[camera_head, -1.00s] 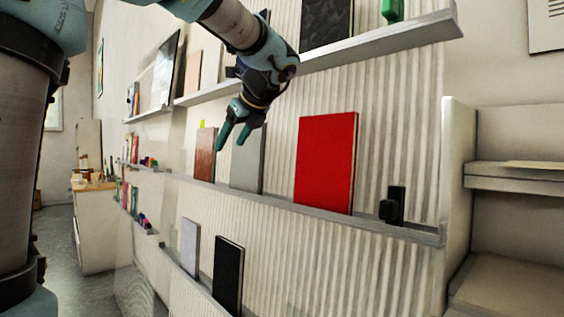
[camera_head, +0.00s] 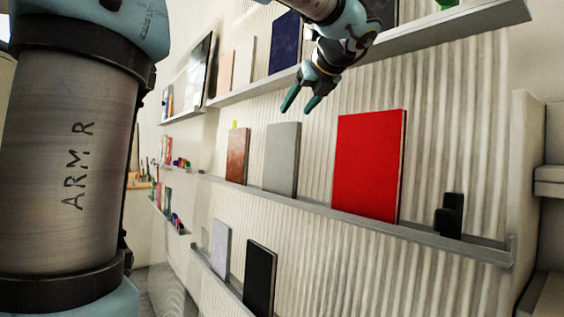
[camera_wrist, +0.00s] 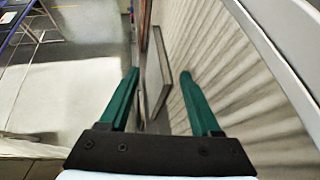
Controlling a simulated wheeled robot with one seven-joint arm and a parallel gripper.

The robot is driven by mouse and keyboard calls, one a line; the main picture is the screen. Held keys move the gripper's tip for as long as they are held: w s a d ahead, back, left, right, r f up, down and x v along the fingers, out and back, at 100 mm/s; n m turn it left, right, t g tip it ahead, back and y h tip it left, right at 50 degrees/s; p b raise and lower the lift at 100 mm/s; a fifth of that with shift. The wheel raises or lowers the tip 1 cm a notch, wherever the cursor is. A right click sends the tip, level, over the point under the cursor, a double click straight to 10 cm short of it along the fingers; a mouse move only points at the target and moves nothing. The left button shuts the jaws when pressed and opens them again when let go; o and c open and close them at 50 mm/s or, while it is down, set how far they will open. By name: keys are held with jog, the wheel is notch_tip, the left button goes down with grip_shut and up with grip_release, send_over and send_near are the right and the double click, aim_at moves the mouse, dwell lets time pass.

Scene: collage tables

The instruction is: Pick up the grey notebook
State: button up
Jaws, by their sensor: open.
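The grey notebook (camera_head: 282,158) stands upright on the middle shelf, between a brown notebook and a large red one. My gripper (camera_head: 301,103) is open and empty, with its two teal fingers pointing down, above and slightly right of the grey notebook in the head view. In the wrist view, a thin grey slab that looks like the grey notebook (camera_wrist: 157,76) shows edge-on between the open fingers of my gripper (camera_wrist: 160,78), farther off. No contact shows.
The red notebook (camera_head: 368,165) stands right of the grey one, the brown notebook (camera_head: 237,155) left. A black object (camera_head: 449,216) sits at the right end of the middle shelf (camera_head: 340,213). The upper shelf (camera_head: 440,36) juts out near my wrist. A black notebook (camera_head: 260,278) stands below.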

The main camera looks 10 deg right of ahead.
aim_at(289, 123)
jog(key=x, duration=0.2)
jog(key=p+x, duration=0.1)
jog(key=x, duration=0.2)
jog(key=p+x, duration=0.1)
jog(key=x, duration=0.1)
jog(key=shift+w+r, duration=0.1)
jog(key=shift+w, duration=0.4)
grip_shut()
jog(key=shift+s+d, duration=0.1)
jog(key=shift+d, duration=0.1)
dwell(0.8)
